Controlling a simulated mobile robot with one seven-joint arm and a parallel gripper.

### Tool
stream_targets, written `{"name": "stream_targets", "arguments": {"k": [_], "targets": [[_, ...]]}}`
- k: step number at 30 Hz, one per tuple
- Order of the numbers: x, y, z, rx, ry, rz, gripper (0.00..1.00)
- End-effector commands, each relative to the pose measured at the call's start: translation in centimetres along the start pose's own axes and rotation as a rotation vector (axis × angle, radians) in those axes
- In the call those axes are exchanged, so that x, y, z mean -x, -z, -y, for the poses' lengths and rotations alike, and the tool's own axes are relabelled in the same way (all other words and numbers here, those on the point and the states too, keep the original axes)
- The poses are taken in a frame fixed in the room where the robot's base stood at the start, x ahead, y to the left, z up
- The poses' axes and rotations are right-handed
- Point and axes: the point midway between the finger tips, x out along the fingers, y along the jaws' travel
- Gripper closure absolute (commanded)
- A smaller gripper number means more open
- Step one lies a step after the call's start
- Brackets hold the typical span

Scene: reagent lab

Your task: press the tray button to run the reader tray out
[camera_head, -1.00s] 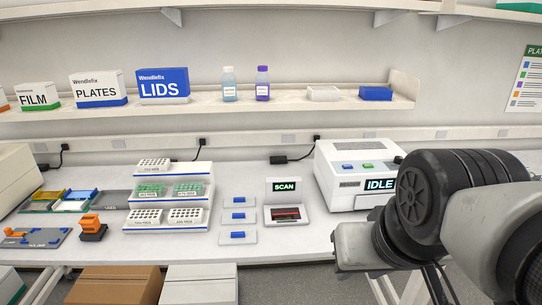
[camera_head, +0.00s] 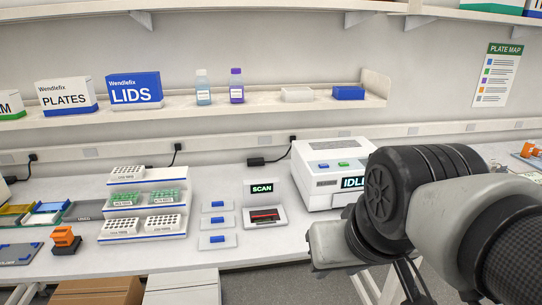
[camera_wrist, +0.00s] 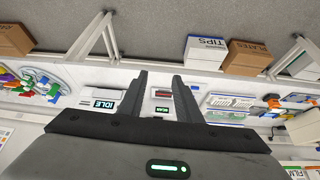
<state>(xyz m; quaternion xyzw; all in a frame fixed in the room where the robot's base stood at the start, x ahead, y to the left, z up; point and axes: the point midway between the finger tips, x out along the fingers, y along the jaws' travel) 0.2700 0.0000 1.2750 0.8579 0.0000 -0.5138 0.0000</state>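The reader is a white box (camera_head: 330,176) on the bench with an IDLE display (camera_head: 352,183) on its front. A blue button (camera_head: 323,166) and a green button (camera_head: 343,165) are on its top; I cannot read which is the tray button. My arm covers the reader's right part. The reader's IDLE display also shows in the wrist view (camera_wrist: 105,104), left of my fingers. My gripper (camera_wrist: 160,78) is open and empty, its two dark fingers apart. It is away from the reader, and the head view does not show its fingers.
Left of the reader stands a scanner (camera_head: 263,203) with a SCAN screen. Several slides with blue labels (camera_head: 218,222) and a stepped tube rack (camera_head: 142,205) lie further left. A shelf (camera_head: 270,104) with boxes and bottles runs above. Boxes (camera_wrist: 205,48) stand on the floor.

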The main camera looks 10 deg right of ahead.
Motion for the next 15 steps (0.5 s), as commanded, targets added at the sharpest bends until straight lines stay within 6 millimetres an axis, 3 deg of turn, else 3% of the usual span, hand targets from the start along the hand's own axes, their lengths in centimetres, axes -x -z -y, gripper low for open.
{"name": "stream_targets", "arguments": {"k": [12, 15], "targets": [[0.00, 0.00, 0.00, 0.000, 0.000, 0.000, 0.69], [0.00, 0.00, 0.00, 0.000, 0.000, 0.000, 0.86]]}}
